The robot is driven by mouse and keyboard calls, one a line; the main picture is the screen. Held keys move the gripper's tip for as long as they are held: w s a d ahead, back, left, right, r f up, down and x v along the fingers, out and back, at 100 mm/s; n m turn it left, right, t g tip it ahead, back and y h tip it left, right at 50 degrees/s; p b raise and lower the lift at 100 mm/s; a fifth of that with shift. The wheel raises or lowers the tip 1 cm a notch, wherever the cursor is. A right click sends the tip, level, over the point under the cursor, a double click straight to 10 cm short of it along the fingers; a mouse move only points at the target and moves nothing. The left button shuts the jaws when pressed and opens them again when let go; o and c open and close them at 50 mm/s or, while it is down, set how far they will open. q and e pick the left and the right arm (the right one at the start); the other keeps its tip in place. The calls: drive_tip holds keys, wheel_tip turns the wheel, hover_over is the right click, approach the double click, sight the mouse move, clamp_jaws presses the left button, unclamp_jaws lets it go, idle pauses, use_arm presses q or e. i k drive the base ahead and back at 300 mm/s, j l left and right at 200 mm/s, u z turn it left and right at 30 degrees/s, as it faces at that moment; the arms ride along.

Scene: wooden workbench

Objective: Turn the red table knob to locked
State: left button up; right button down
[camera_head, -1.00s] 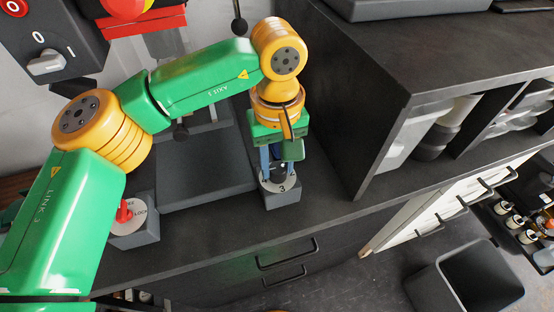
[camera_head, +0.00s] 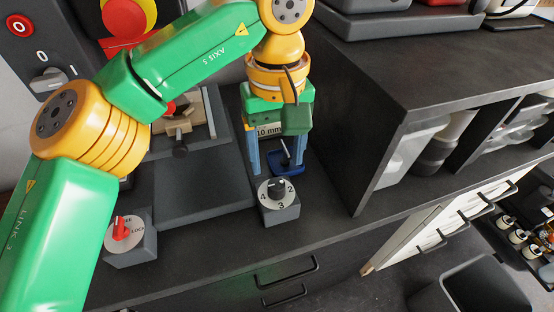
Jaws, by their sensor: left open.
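The red table knob (camera_head: 121,228) sits on a white dial atop a small grey box (camera_head: 134,252) at the lower left. "LOCK" is printed on the dial's right side, with another word near its top that is partly hidden. The red handle lies roughly up and down in the picture, not towards "LOCK". My left gripper (camera_head: 276,162) is open and empty, its blue fingers pointing down behind and above a dark numbered knob (camera_head: 277,188) on another grey box. It is well to the right of the red knob and apart from it. My right gripper is not in view.
A grey machine table (camera_head: 195,190) with a wooden-coloured clamp (camera_head: 183,123) lies between the two boxes. A blue object (camera_head: 287,163) is behind the numbered dial. A dark shelf unit (camera_head: 350,100) stands close right of my left gripper. A red-and-yellow stop button (camera_head: 128,15) is at the back left.

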sight(120, 231)
drive_tip(key=k, duration=1)
